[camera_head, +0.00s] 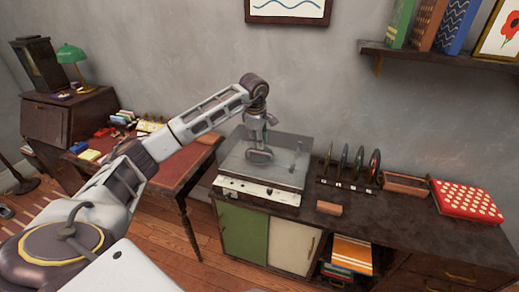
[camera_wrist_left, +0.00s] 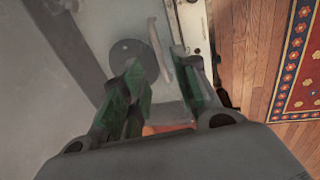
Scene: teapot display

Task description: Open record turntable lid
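The record turntable (camera_head: 285,196) stands on the left end of the long dark cabinet. Its see-through grey lid (camera_head: 292,150) appears down over the deck. My left gripper (camera_head: 261,152) points down over the lid's middle in the head view; whether it touches the lid I cannot tell. In the left wrist view my left gripper (camera_wrist_left: 165,88) has its two green-padded fingers apart, with nothing clearly held between them. A round dark disc (camera_wrist_left: 130,58) and a pale bar (camera_wrist_left: 160,45) show beyond the fingertips. My right gripper is not in view.
Right of the turntable are upright records (camera_head: 345,165), a small brown block (camera_head: 329,208), a brown tray (camera_head: 405,185) and a red dotted box (camera_head: 466,201). A desk (camera_head: 180,170) stands left. A shelf (camera_head: 430,57) hangs above on the right.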

